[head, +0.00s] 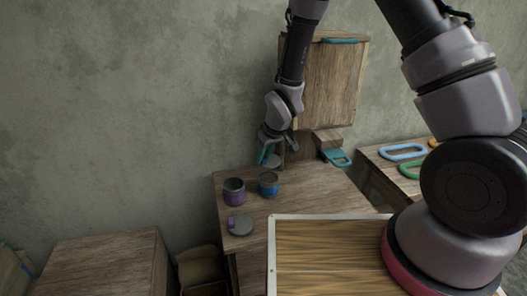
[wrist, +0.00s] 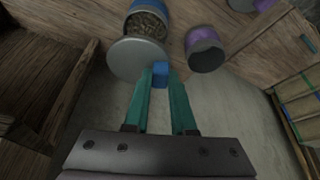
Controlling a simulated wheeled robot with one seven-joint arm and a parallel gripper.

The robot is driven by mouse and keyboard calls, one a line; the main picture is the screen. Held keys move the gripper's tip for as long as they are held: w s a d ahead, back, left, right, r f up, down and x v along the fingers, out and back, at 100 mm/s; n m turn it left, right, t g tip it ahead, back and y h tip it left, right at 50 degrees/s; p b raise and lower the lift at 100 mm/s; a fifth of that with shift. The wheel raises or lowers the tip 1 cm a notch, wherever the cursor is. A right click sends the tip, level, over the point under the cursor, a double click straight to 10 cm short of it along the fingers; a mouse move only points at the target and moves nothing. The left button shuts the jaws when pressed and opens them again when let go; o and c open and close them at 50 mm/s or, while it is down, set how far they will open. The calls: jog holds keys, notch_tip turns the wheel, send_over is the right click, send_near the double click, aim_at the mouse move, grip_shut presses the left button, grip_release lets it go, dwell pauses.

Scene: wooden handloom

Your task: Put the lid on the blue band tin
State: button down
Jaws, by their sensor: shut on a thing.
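My gripper (wrist: 161,82) is shut on the blue knob (wrist: 160,73) of a round grey lid (wrist: 135,60). In the head view my gripper (head: 267,155) holds the lid (head: 272,162) in the air beyond the tins. The blue band tin (head: 268,184) stands upright and open on the wooden bench. In the wrist view the blue band tin (wrist: 152,8) shows small brown contents, and the lid overlaps its near edge in the picture. The lid is apart from the tin in the head view.
A purple band tin (head: 234,192), open, stands left of the blue one. A grey lid with a purple knob (head: 240,224) lies nearer on the bench (head: 285,203). An upright wooden board (head: 335,85) with teal handles stands behind, right of my gripper.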

aim_at(265, 165)
jog(key=shift+f, duration=2.7)
jog(key=shift+f, duration=0.5)
jog(key=shift+c, duration=1.3)
grip_release()
jog(key=shift+r, duration=3.5)
jog(key=shift+s, duration=0.15)
